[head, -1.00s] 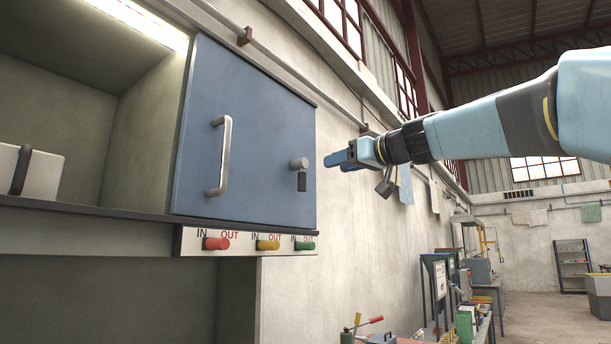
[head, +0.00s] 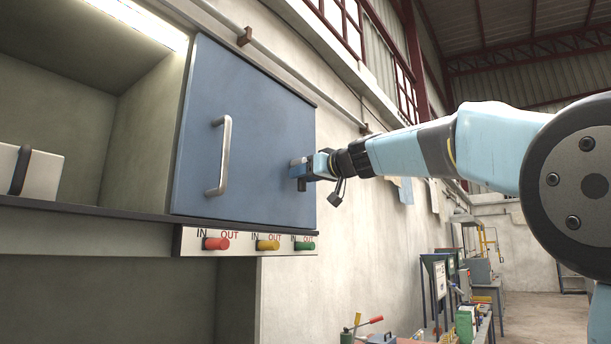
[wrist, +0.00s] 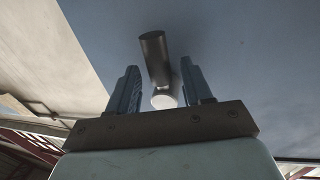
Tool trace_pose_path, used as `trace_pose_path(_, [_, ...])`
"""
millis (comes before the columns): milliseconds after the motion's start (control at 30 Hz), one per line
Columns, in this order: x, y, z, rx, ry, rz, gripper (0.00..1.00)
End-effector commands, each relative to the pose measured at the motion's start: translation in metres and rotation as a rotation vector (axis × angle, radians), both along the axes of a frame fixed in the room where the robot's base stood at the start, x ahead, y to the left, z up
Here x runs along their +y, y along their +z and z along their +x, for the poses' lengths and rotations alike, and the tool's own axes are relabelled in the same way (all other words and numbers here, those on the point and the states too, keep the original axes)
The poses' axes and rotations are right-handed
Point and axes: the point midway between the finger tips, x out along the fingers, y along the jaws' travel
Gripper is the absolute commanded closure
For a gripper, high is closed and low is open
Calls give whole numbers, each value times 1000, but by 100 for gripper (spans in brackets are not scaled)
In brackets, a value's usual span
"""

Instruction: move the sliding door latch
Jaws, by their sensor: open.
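The blue sliding door (head: 262,125) fills the right part of the cabinet in the head view, with a vertical metal bar handle (head: 225,155). The latch (head: 298,162) is a small grey knob with a dark lever near the door's right edge, now partly hidden by my gripper (head: 308,168). In the wrist view the latch (wrist: 157,55) shows as a dark lever and a pale round end between the fingers. My gripper (wrist: 160,88) is open, with one finger on each side of the latch. Gaps show beside the lever; I cannot tell whether either finger touches it.
A panel (head: 190,243) under the door carries red, yellow and green knobs marked IN and OUT. A pipe (head: 290,68) runs along the wall above.

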Motion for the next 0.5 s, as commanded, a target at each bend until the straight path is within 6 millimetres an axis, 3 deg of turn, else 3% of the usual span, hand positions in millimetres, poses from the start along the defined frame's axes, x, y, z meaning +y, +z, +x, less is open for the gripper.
trace_pose_path(200, [0,0,0,0,0,0,50])
trace_pose_path(500, [1,0,-1,0,2,0,79])
